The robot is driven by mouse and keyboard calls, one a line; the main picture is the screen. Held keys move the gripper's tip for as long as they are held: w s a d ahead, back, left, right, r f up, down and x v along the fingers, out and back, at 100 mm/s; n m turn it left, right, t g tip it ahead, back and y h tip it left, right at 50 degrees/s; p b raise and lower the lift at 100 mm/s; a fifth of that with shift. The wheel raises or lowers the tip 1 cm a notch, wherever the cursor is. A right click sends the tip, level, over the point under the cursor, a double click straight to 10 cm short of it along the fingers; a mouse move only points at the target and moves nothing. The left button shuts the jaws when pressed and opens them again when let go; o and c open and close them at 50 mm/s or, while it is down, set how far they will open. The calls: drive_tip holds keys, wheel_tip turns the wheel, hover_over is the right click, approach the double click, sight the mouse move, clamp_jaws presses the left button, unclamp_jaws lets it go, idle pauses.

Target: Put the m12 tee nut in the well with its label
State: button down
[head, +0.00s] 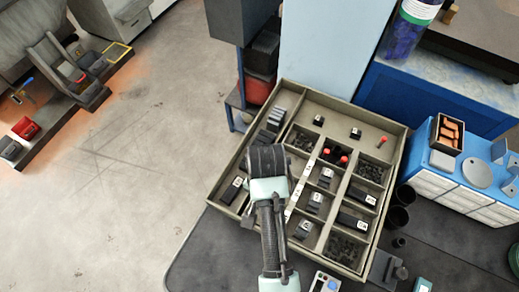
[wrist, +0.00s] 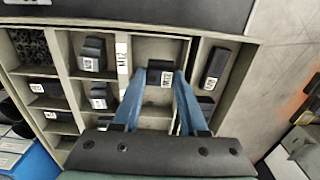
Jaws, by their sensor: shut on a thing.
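My gripper (wrist: 160,84) is shut on a small black block with a white label, the m12 tee nut (wrist: 160,77), held between its two blue fingertips. In the wrist view the nut is over a bare well of the grey divided tray (wrist: 146,22). I cannot tell whether it touches the well floor. A white label strip (wrist: 123,60) runs along the divider just left of this well; its print is too small to read surely. In the head view my gripper (head: 268,160) is over the left middle of the tray (head: 393,150) and hides the nut.
Neighbouring wells hold labelled black nuts (wrist: 91,55), more nuts (wrist: 99,97) and a long black block (wrist: 214,68). Red-tipped pieces (head: 343,160) stand in the tray's middle. A blue-and-white drawer unit (head: 440,185) and black cups (head: 398,216) stand right of the tray.

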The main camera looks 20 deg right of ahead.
wheel_tip(320, 180, down, 4)
drive_tip(key=shift+d+r, duration=0.1)
drive_tip(key=shift+r, duration=0.1)
drive_tip(key=shift+f, duration=1.75)
drive_tip(key=shift+f, duration=0.15)
drive_tip(key=c, duration=0.7)
unclamp_jaws()
wheel_tip(320, 180, up, 12)
drive_tip(key=shift+r, duration=0.2)
